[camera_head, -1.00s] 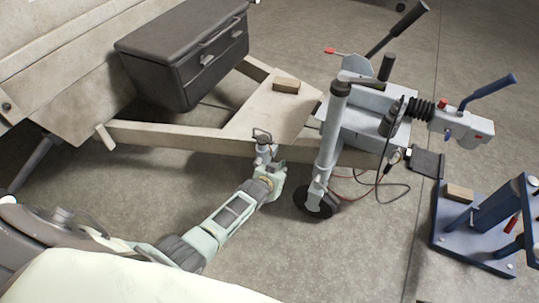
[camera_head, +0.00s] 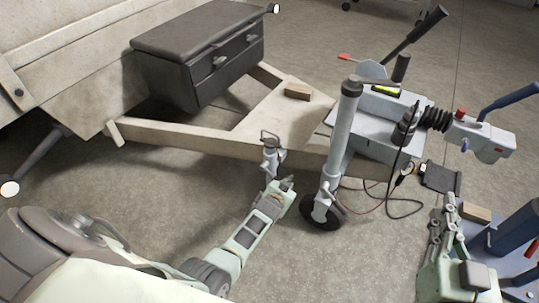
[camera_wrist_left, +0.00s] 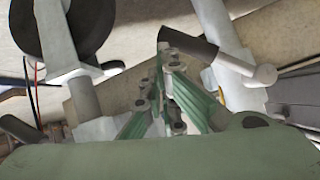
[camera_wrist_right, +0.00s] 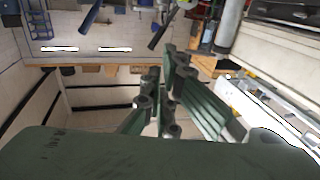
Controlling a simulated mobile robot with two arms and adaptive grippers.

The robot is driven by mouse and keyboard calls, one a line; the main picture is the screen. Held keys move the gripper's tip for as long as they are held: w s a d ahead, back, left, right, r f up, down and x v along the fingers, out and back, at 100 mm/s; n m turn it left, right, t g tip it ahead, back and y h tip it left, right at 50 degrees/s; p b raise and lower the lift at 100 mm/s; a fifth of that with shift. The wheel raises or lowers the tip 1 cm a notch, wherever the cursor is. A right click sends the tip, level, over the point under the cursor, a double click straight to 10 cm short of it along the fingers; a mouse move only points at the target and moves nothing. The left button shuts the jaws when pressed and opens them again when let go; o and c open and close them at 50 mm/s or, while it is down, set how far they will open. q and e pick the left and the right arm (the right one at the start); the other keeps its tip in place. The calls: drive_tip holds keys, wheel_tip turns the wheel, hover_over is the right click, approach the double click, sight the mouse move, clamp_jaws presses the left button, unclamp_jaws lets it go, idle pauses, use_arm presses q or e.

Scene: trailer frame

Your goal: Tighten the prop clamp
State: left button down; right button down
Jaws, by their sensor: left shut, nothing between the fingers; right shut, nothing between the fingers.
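The prop (camera_head: 270,160) is a pale upright tube with a clamp and a small loop on top, at the near rail of the trailer's A-frame. My left gripper (camera_head: 285,183) is shut and empty just below and right of it. In the left wrist view a dark handle (camera_wrist_left: 187,45) on a pale clamp fitting (camera_wrist_left: 243,75) lies right at the tips of my left gripper (camera_wrist_left: 166,55). I cannot tell whether they touch. My right gripper (camera_head: 448,205) is shut and empty at lower right; in the right wrist view my right gripper (camera_wrist_right: 163,75) points at open room.
The jockey wheel post (camera_head: 342,130) with its wheel (camera_head: 322,210) stands right of the prop. The coupling (camera_head: 480,138) and loose cables (camera_head: 400,210) lie beyond. A blue stand (camera_head: 510,235) with a wooden block (camera_head: 476,213) is beside my right gripper. A dark toolbox (camera_head: 200,60) sits on the frame.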

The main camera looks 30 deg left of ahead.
drive_tip(key=shift+r, duration=0.4)
